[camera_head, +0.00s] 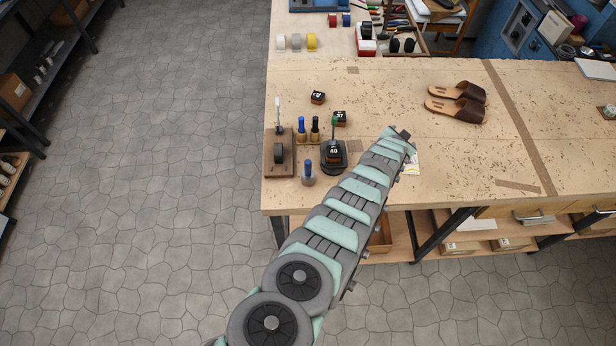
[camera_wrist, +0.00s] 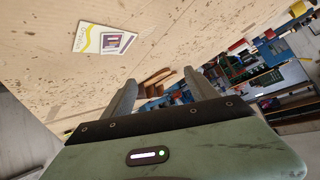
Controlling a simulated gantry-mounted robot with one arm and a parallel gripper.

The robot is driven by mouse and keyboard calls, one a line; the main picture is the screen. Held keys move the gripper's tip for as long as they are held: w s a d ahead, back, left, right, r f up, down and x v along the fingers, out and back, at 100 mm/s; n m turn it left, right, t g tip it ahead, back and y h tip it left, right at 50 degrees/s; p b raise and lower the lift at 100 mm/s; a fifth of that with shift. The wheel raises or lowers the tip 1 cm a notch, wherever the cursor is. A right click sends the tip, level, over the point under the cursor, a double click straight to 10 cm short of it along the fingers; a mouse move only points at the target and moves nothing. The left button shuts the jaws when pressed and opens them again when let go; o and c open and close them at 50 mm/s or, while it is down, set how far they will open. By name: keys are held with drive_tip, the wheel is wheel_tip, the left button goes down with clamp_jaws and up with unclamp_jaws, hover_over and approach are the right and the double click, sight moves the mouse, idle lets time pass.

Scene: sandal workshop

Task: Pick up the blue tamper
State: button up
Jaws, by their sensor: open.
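Two small pieces with blue tops stand at the left part of the workbench in the head view. One is a slim blue-handled piece (camera_head: 302,126) with a brass-coloured base, beside a similar black-topped one (camera_head: 314,128). The other is a grey piece with a blue knob (camera_head: 308,174), nearer the front edge. I cannot tell for certain which is the blue tamper. My gripper (camera_wrist: 159,77) is open and empty in the wrist view. In the head view my arm's end is over the bench, to the right of these pieces. Neither piece can be made out in the wrist view.
A wooden stand (camera_head: 271,160) is left of the pieces, and a dark scale-like item (camera_head: 342,165) is right. Small black blocks (camera_head: 318,97) lie behind. Brown sandals (camera_head: 458,103) lie right. A printed card (camera_wrist: 103,39) lies flat on the bench (camera_head: 400,80).

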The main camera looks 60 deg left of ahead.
drive_tip(key=s+a+g+h, duration=0.1)
drive_tip(key=s+a+g, duration=0.1)
drive_tip(key=s, duration=0.5)
drive_tip(key=s+a+g+h+b, duration=0.1)
drive_tip(key=s+a+g, duration=0.1)
drive_tip(key=s, duration=0.5)
drive_tip(key=s+a+r+g+h+b, duration=0.1)
drive_tip(key=s+a+g, duration=0.1)
drive_tip(key=s, duration=0.5)
drive_tip(key=shift+s+a+r+n+g+h, duration=0.1)
drive_tip(key=shift+s+a+n+g+h, duration=0.1)
drive_tip(key=shift+a+n+g+h, duration=0.15)
wheel_tip(320, 180, up, 3)
drive_tip(key=g+h, duration=0.2)
hover_over(308, 172)
drive_tip(key=shift+a+r, duration=0.15)
drive_tip(key=shift+a, duration=0.2)
drive_tip(key=shift+f+p, duration=0.5)
drive_tip(key=shift+f, duration=2.45)
drive_tip(key=shift+w+a+f+p, duration=0.1)
drive_tip(key=shift+f+p, duration=0.15)
drive_tip(key=shift+f, duration=0.45)
drive_tip(key=shift+w+a+f+p, duration=0.1)
drive_tip(key=shift+f+p, duration=0.15)
drive_tip(key=shift+f, duration=0.4)
drive_tip(key=shift+w+f+b, duration=0.1)
drive_tip(key=shift+f+b, duration=0.2)
drive_tip(key=shift+f, duration=0.75)
drive_tip(key=shift+c, duration=0.4)
